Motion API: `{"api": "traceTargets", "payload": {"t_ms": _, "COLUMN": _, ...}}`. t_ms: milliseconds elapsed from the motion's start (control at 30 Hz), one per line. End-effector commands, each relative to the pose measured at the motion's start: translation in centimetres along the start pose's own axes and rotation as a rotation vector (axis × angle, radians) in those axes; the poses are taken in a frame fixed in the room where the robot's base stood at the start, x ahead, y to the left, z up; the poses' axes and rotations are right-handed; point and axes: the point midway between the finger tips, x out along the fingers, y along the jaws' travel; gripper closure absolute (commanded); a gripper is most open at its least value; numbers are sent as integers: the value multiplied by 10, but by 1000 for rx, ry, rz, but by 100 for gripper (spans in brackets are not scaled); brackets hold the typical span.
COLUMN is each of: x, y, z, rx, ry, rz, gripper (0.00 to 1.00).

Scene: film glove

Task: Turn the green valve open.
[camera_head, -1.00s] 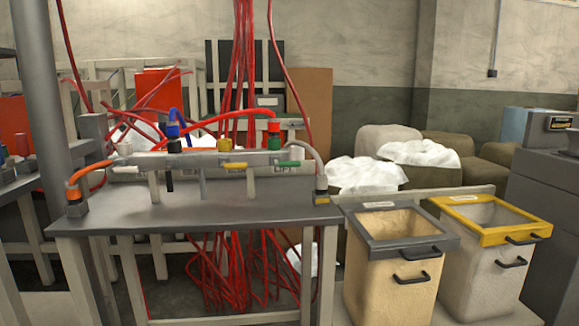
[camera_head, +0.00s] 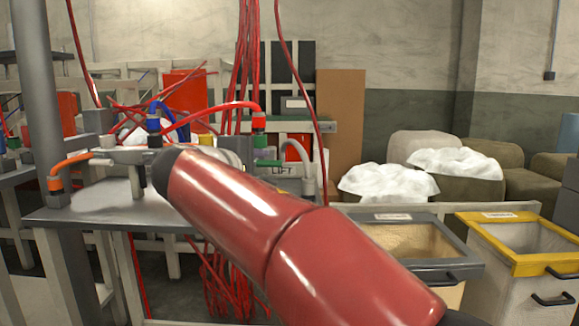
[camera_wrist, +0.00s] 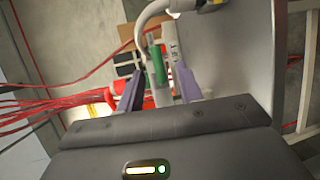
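The green valve handle (camera_head: 270,163) sits at the right end of the pipe rail, by the LIFT label. In the wrist view the green handle (camera_wrist: 157,64) stands between the two purple fingers of my gripper (camera_wrist: 158,70). The fingers are spread, with a visible gap on each side of the handle. I cannot tell how deep the handle sits between the tips. In the head view my red arm crosses the bench and hides my gripper and the middle of the rail.
The grey bench (camera_head: 90,206) holds the rail. A red hose (camera_head: 220,106) runs to a green connector (camera_head: 258,122). An orange hose (camera_head: 72,160) is at left, and a grey hose (camera_head: 318,150) bends down just right of the handle. A grey-rimmed bin (camera_head: 395,216) and yellow-rimmed bin (camera_head: 500,216) stand right.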

Motion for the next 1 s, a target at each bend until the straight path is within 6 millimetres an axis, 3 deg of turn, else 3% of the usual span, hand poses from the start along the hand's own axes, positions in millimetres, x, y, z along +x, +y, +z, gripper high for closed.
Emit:
{"api": "traceTargets", "payload": {"t_ms": 500, "x": 68, "y": 3, "z": -2, "rx": -6, "ry": -2, "rz": 10, "gripper": 64}}
{"api": "traceTargets", "payload": {"t_ms": 900, "x": 77, "y": 3, "z": -2, "rx": -4, "ry": 0, "rz": 10, "gripper": 64}}
{"api": "traceTargets", "payload": {"t_ms": 1000, "x": 77, "y": 3, "z": -2, "rx": -4, "ry": 0, "rz": 9, "gripper": 77}}
